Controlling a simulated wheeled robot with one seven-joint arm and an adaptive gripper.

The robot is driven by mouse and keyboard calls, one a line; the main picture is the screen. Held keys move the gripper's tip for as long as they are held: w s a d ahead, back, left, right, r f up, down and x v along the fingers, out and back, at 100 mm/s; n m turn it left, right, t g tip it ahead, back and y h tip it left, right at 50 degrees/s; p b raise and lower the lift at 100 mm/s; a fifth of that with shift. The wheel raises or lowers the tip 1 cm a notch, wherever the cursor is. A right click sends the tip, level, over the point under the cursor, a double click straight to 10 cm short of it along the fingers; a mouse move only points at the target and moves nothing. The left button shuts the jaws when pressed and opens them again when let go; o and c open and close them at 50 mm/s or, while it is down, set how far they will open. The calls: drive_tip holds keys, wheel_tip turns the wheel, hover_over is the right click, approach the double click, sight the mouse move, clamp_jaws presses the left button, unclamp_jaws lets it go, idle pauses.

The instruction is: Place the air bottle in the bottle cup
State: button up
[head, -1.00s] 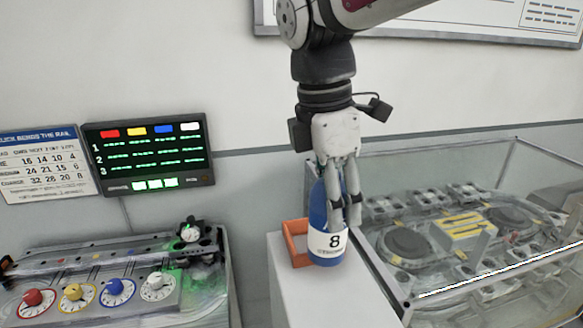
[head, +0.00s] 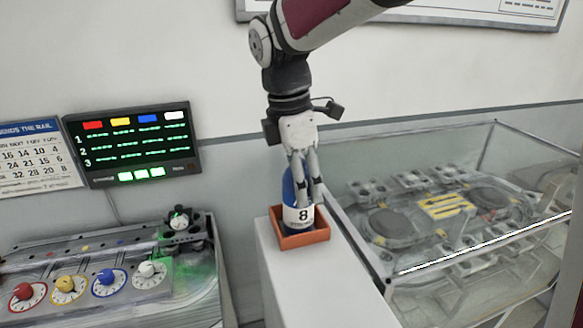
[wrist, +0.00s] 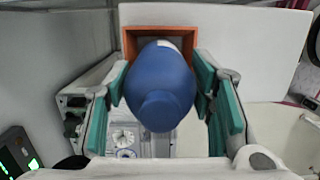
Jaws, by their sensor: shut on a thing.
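The air bottle (head: 289,188) is blue with a white label marked 8. It stands roughly upright, with its lower end within the orange square bottle cup (head: 302,240). The cup's front wall hides the bottle's base, so I cannot tell whether it touches the cup floor. My gripper (head: 308,203) points down and is shut on the bottle. In the wrist view, the bottle (wrist: 163,88) is between the two green-padded fingers of my gripper (wrist: 164,90), and the orange cup (wrist: 130,42) shows around its far end.
The cup sits on a white pedestal (head: 325,290). A glass-walled case (head: 480,185) with a track stands close on the right. A console with coloured dials (head: 110,283) and a dark display (head: 135,145) are on the left.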

drive_tip(key=shift+f, duration=0.15)
drive_tip(key=o, duration=1.5)
drive_tip(key=shift+o, duration=0.2)
drive_tip(key=r, duration=0.3)
drive_tip(key=a+r, duration=0.1)
drive_tip(key=r, duration=0.7)
drive_tip(key=shift+s+a+r+b, duration=0.15)
drive_tip(key=shift+a+b, duration=0.2)
drive_tip(key=shift+b, duration=0.05)
drive_tip(key=shift+s+r, duration=0.1)
drive_tip(key=shift+r, duration=0.4)
drive_tip(key=s+d+f+m+t+y, duration=0.1)
drive_tip(key=s+d+f+m+t, duration=0.1)
drive_tip(key=s+d+f+m, duration=0.3)
drive_tip(key=s+d+f+m+t, duration=0.2)
drive_tip(key=s+d+f+m, duration=0.4)
drive_tip(key=s+m, duration=0.8)
drive_tip(key=d+m, duration=0.1)
drive_tip(key=d, duration=0.2)
drive_tip(key=shift+d+t+y, duration=0.25)
drive_tip(key=shift+t+y, duration=0.15)
